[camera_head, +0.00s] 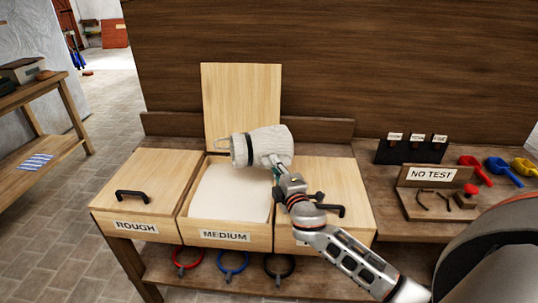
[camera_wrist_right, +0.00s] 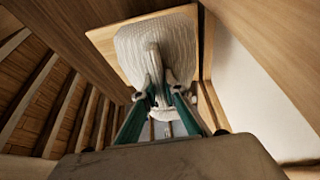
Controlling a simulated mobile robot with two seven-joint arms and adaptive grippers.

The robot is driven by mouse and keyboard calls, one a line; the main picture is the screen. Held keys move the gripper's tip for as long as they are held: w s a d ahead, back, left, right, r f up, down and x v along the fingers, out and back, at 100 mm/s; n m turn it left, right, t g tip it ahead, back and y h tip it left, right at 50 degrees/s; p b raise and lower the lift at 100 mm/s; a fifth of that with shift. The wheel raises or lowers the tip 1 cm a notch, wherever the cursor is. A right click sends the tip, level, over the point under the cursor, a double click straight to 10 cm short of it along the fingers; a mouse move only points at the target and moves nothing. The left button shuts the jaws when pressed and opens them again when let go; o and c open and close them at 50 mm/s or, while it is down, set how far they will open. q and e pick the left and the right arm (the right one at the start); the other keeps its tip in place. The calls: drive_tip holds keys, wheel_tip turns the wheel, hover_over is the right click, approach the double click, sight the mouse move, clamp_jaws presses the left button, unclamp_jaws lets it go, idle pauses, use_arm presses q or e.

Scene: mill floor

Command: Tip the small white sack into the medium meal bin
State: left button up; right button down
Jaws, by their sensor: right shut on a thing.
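The small white sack (camera_head: 262,146) is held on its side above the medium meal bin (camera_head: 224,236), its dark-banded end pointing left. My right gripper (camera_head: 277,170) is shut on the sack's lower right part. In the right wrist view the sack (camera_wrist_right: 157,50) shows beyond the gripper (camera_wrist_right: 158,100), whose teal fingers pinch a narrow fold of it. The medium bin's lid (camera_head: 241,100) stands open at the back. A smooth white surface (camera_head: 230,195) fills the bin's opening. I see no stream falling from the sack. My left gripper is not in view.
The rough bin (camera_head: 145,190) at left and the bin at right (camera_head: 325,185) have closed lids with black handles. A wooden wall stands behind.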

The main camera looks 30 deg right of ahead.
drive_tip(key=shift+r, duration=0.1)
drive_tip(key=shift+r+n+p, duration=0.45)
drive_tip(key=shift+n+p, duration=0.25)
drive_tip(key=shift+p, duration=0.25)
idle(0.5)
